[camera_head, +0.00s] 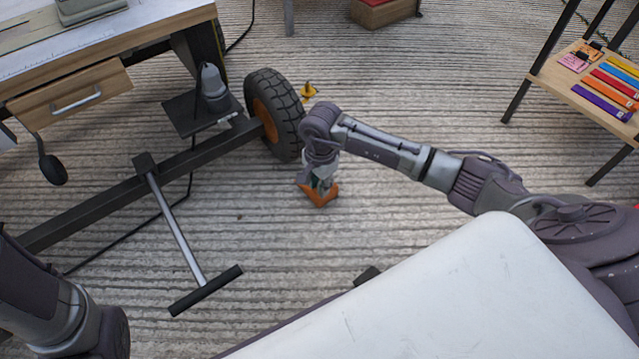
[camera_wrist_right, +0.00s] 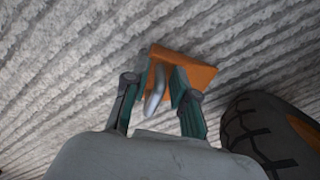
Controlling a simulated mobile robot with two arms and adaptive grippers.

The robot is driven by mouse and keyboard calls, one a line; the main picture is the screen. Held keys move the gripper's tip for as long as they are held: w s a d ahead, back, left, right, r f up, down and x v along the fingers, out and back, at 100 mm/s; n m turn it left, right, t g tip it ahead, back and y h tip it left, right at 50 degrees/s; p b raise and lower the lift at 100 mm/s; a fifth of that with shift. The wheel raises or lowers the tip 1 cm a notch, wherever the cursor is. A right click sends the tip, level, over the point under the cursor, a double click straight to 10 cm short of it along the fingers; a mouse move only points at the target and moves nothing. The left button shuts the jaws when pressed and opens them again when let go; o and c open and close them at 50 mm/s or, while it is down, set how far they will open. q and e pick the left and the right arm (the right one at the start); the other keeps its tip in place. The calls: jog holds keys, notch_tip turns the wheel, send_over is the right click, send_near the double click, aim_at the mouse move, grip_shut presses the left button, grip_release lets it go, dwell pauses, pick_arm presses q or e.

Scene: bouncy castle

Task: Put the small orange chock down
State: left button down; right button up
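The small orange chock (camera_head: 322,196) is at the concrete ground, right of and nearer than the trailer wheel (camera_head: 274,114). In the right wrist view the chock (camera_wrist_right: 200,73) shows its orange body and a pale grey handle (camera_wrist_right: 155,90). My right gripper (camera_head: 319,181) is directly above the chock. In the wrist view its fingers (camera_wrist_right: 157,90) stand apart on either side of the handle, with visible gaps. The chock looks to be resting on the ground, though its underside is hidden. My left arm shows at the lower left; its gripper is out of view.
A yellow object (camera_head: 308,90) sits on the ground beside the wheel. The trailer's dark frame (camera_head: 100,200) and a T-shaped bar (camera_head: 178,230) lie to the left. A workbench (camera_head: 110,45) is at upper left, a wooden shelf (camera_head: 560,87) at right. Ground between is clear.

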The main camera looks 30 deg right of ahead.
jog(key=shift+o, duration=0.2)
jog(key=shift+r, duration=0.1)
notch_tip(320, 180, up, 12)
jog(key=p, duration=0.9)
jog(key=shift+s, duration=0.15)
